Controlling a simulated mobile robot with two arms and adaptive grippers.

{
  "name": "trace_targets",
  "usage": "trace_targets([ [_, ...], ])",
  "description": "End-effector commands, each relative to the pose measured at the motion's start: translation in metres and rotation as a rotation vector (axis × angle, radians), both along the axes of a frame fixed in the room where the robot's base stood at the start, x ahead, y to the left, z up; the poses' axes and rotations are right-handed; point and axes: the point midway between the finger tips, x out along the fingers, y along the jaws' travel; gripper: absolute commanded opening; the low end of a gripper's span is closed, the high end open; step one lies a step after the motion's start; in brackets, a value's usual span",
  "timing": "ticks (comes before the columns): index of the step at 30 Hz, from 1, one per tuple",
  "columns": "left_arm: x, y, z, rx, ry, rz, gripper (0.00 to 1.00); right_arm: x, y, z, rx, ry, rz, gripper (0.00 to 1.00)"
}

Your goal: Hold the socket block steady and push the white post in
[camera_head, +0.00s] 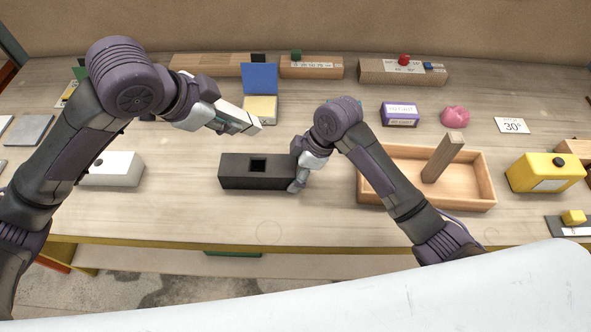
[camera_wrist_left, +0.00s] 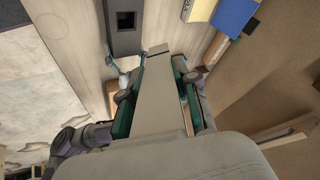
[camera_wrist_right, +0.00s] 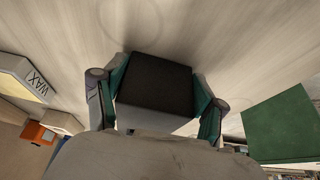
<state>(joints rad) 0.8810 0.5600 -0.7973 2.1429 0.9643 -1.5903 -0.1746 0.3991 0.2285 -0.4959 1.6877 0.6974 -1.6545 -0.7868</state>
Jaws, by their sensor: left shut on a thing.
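The dark socket block (camera_head: 235,172) lies on the bench, its square hole (camera_head: 258,165) facing up and empty. It also shows in the left wrist view (camera_wrist_left: 125,42). My right gripper (camera_head: 299,178) is at the block's right end; in the right wrist view its fingers lie against both sides of the block (camera_wrist_right: 155,82). My left gripper (camera_head: 213,117) is shut on the white post (camera_head: 240,121), which is tilted well away from upright and held above the bench, behind the block. The post fills the space between the fingers in the left wrist view (camera_wrist_left: 160,100).
A wooden tray (camera_head: 480,190) with a leaning wooden bar stands right of my right arm. A white block (camera_head: 118,168) lies at the left. A blue panel (camera_head: 260,78) and a yellow block stand behind the post. The bench in front of the socket block is clear.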

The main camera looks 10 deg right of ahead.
Motion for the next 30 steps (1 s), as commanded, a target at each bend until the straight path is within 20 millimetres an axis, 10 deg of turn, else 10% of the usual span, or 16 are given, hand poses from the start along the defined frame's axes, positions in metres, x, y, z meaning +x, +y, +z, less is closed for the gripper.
trace_targets([
  [6, 0.0, 0.0, 0.0, 0.0, 0.0, 0.0, 0.0, 0.0, 0.0, 0.0, 0.0, 0.0, 0.0, 0.21],
  [30, 0.016, -0.033, -0.014, 0.51, 0.331, -0.388, 0.0, 0.0, 0.0, 0.0, 0.0, 0.0, 0.0, 0.21],
])
